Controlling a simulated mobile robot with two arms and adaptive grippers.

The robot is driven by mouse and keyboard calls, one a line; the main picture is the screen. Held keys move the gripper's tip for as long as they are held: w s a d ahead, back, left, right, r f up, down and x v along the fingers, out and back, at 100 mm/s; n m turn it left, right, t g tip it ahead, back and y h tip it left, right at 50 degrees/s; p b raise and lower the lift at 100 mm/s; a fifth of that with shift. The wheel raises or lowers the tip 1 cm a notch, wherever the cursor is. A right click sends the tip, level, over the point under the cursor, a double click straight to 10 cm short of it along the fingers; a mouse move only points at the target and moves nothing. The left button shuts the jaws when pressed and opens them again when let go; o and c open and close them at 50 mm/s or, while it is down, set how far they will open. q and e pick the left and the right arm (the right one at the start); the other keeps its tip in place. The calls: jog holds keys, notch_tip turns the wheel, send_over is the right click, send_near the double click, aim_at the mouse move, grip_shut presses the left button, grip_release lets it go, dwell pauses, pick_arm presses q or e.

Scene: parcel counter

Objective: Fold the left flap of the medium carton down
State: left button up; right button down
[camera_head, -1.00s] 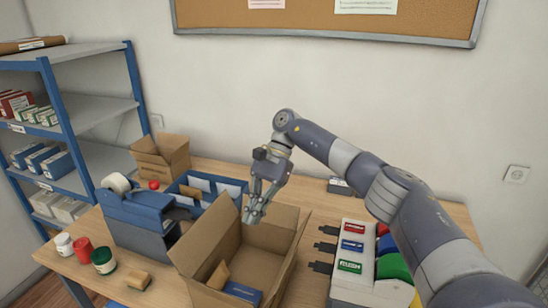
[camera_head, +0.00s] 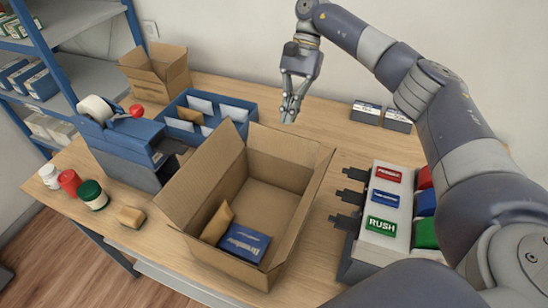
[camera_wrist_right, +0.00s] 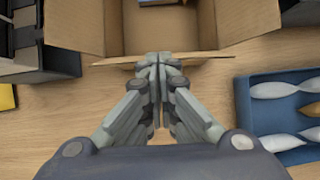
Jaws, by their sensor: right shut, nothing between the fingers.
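The medium carton (camera_head: 262,205) stands open on the counter in the middle of the head view. Its left flap (camera_head: 205,172) stands up, leaning outward. The back flap (camera_head: 284,144) and right flap (camera_head: 312,205) are also raised. Inside lie a blue box (camera_head: 243,243) and a tan item (camera_head: 217,222). My right gripper (camera_head: 290,115) is shut and empty, behind the carton near its back flap, and apart from the left flap. In the right wrist view my shut fingers (camera_wrist_right: 160,62) overlap the edge of the carton (camera_wrist_right: 190,30); contact cannot be told. My left gripper is out of view.
A blue divided tray (camera_head: 232,103) and a tape dispenser (camera_head: 125,140) stand left of the carton. A smaller open carton (camera_head: 155,75) is behind them. Several jars (camera_head: 92,195) are at the front left. A stamp rack (camera_head: 385,205) stands at the right.

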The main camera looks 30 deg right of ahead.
aim_at(286, 135)
jog(key=x, duration=0.4)
jog(key=shift+s+r+p, duration=0.1)
jog(key=shift+s+p, duration=0.25)
jog(key=a+p, duration=0.1)
jog(key=s+a+p, duration=0.1)
jog(key=a+p, duration=0.1)
jog(key=shift+s, duration=0.1)
pick_arm(q)
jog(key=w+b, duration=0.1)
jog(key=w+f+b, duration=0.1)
jog(key=b, duration=0.1)
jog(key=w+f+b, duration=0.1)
jog(key=b, duration=0.1)
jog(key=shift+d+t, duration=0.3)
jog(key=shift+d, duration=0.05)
pick_arm(e)
jog(key=x, duration=0.5)
jog(key=shift+s+a+r, duration=0.1)
jog(key=shift+s+a, duration=0.3)
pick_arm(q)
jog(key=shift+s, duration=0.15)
